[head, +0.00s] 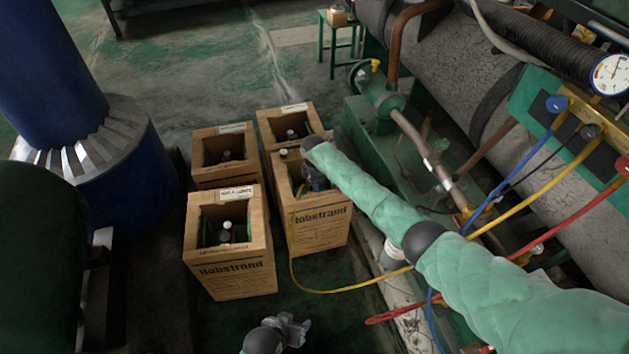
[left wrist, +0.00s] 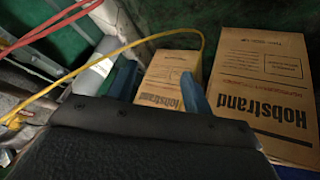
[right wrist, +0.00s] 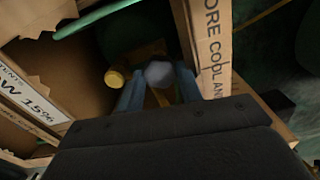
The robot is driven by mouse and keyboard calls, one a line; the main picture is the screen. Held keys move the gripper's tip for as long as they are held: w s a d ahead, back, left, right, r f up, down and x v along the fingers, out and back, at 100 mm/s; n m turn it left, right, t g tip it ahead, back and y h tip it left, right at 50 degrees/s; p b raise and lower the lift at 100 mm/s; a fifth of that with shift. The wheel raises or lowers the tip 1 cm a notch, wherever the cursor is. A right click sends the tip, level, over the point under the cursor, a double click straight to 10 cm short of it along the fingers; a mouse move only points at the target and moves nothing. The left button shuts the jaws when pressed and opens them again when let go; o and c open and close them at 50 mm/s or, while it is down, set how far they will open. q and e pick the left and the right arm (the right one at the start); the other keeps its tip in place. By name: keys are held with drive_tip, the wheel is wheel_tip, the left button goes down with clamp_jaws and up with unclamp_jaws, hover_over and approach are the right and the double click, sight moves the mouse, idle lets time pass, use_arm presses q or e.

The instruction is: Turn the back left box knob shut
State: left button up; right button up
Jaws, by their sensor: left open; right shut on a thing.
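The back left box (head: 197,180) is an open-topped brown carton with a dark inside. My right gripper (head: 314,180) reaches down into the front right box (head: 318,232), not the back left one. In the right wrist view, its blue fingers (right wrist: 158,92) are shut on a round grey knob (right wrist: 160,73), beside a yellowish cap (right wrist: 114,77). My left gripper (head: 290,328) is open and empty in front of the boxes; its fingers (left wrist: 160,90) show spread in the left wrist view.
The front left box (head: 235,278) and back right box (head: 275,113) stand close by, both open. A yellow hose (head: 345,288) loops from the front right box toward the gauge manifold (head: 560,120). A blue column (head: 60,90) stands left; green piping machinery (head: 375,130) stands right.

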use_arm(q)
wheel_tip(320, 180, up, 18)
drive_tip(key=s+a+g+p, duration=0.1)
drive_tip(key=g+p, duration=0.1)
drive_tip(key=p, duration=0.2)
use_arm(e)
drive_tip(key=m, duration=0.6)
drive_tip(key=shift+r+m, duration=0.2)
drive_tip(key=shift+m, duration=0.1)
drive_tip(key=m+p, duration=0.1)
drive_tip(key=m, duration=0.1)
drive_tip(key=shift+m, duration=0.3)
drive_tip(key=m+p, duration=0.2)
drive_tip(key=m, duration=0.2)
drive_tip(key=shift+w+m, duration=0.1)
drive_tip(key=shift+m, duration=0.2)
drive_tip(key=m+p, duration=0.1)
drive_tip(key=m, duration=0.2)
drive_tip(key=shift+f+m, duration=0.1)
drive_tip(key=shift+m, duration=0.2)
use_arm(q)
drive_tip(key=s+a+r+g+y, duration=0.1)
drive_tip(key=s+a+r+y, duration=0.1)
drive_tip(key=a+r, duration=0.4)
drive_tip(key=shift+s+a+r+g, duration=0.3)
drive_tip(key=shift+r, duration=0.05)
use_arm(e)
drive_tip(key=shift+m, duration=0.8)
drive_tip(key=o, duration=0.7)
